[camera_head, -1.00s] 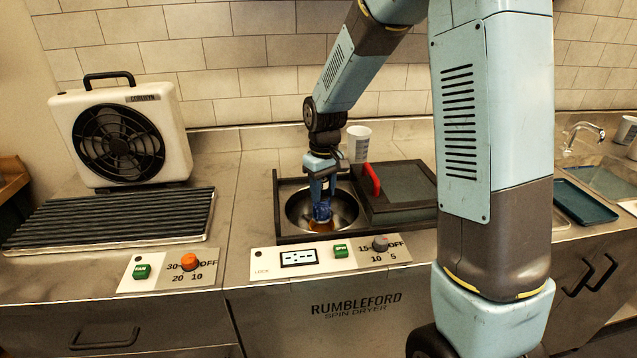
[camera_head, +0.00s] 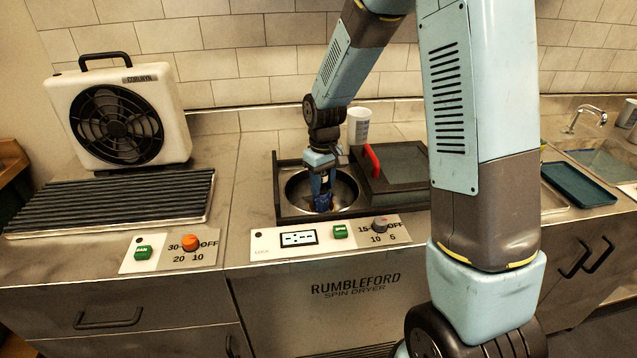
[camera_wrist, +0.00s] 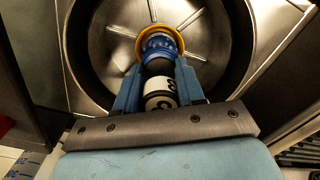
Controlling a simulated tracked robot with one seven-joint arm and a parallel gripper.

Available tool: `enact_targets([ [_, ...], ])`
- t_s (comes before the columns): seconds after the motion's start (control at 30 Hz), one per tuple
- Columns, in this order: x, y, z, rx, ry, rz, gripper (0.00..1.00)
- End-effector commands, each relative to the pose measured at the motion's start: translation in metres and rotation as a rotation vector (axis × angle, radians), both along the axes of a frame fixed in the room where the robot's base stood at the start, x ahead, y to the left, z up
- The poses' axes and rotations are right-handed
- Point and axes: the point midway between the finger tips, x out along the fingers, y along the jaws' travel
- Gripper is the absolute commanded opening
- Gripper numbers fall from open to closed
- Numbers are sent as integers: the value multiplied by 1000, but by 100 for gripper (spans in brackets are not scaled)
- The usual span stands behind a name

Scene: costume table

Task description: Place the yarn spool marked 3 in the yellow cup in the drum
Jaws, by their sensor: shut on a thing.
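The yarn spool shows in the wrist view with blue yarn (camera_wrist: 160,49), a dark middle and a white band (camera_wrist: 160,93) with a black figure that I cannot read surely. My gripper (camera_wrist: 158,72) is shut on it, one blue finger on each side. It also shows in the head view (camera_head: 322,188), reaching down into the drum. The round yellow cup (camera_wrist: 140,43) shows as a ring around the spool's far end. Its floor is hidden, so I cannot tell whether the spool rests on it. The drum (camera_wrist: 100,50) is a steel bowl with raised ribs.
The dryer's dark lid (camera_head: 395,170) with a red handle (camera_head: 371,157) lies right of the drum. A white cup (camera_head: 358,127) stands behind. The control panel (camera_head: 330,238) is in front. A fan (camera_head: 118,122) and a ribbed rack (camera_head: 110,203) are at left.

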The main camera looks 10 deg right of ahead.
Motion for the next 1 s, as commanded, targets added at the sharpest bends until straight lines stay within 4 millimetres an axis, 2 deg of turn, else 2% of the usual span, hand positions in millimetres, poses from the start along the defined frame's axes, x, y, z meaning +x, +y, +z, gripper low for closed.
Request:
enact_targets([
  [1.0,0,0,-8,0,-1,0,0],
])
